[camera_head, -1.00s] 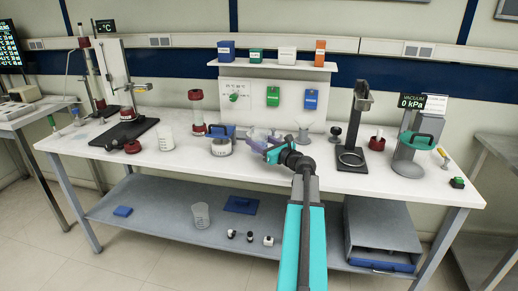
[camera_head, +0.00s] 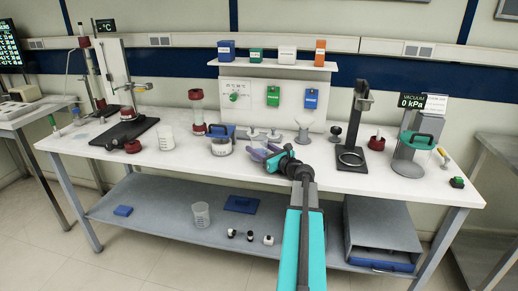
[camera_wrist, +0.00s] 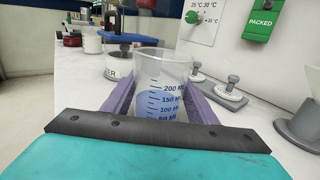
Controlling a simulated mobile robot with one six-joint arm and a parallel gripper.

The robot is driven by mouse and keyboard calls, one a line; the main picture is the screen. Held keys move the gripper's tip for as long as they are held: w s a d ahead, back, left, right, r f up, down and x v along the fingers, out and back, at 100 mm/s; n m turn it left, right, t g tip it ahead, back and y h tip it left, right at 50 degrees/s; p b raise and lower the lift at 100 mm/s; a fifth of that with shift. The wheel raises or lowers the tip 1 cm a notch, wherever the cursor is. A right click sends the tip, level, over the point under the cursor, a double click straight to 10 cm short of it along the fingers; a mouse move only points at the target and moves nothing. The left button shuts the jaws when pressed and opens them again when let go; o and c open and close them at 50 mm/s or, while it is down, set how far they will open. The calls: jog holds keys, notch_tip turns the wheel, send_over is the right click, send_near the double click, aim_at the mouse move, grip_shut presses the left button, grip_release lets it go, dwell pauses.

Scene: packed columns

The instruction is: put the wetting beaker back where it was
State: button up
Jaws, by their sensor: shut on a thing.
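The wetting beaker, a clear beaker with blue liquid and a marked scale (camera_wrist: 162,78), stands upright between my gripper's two purple fingers in the wrist view. My gripper (camera_head: 262,154) is shut on it. In the head view the beaker is small and mostly hidden by the fingers, over the middle front of the white bench (camera_head: 300,178). Its base is hidden, so I cannot tell whether it touches the bench.
A blue-lidded clear jar (camera_head: 221,146) stands just left of my gripper. A valve plate with grey knobs (camera_wrist: 224,92) lies behind it. A grey funnel-like piece (camera_head: 303,135) and a black ring stand (camera_head: 354,150) are to the right. Bench front is clear.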

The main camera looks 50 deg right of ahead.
jog(key=shift+f, duration=0.15)
jog(key=o, duration=1.2)
jog(key=shift+c, duration=0.2)
jog(key=shift+r, duration=0.25)
jog(key=shift+s+f, duration=0.1)
jog(key=shift+s, duration=0.25)
jog(key=s, duration=0.3)
jog(key=s+b, duration=0.1)
jog(key=s, duration=0.3)
jog(key=s+a, duration=0.1)
jog(key=s, duration=0.3)
jog(key=shift+s+b, duration=0.15)
jog(key=shift+b, duration=0.15)
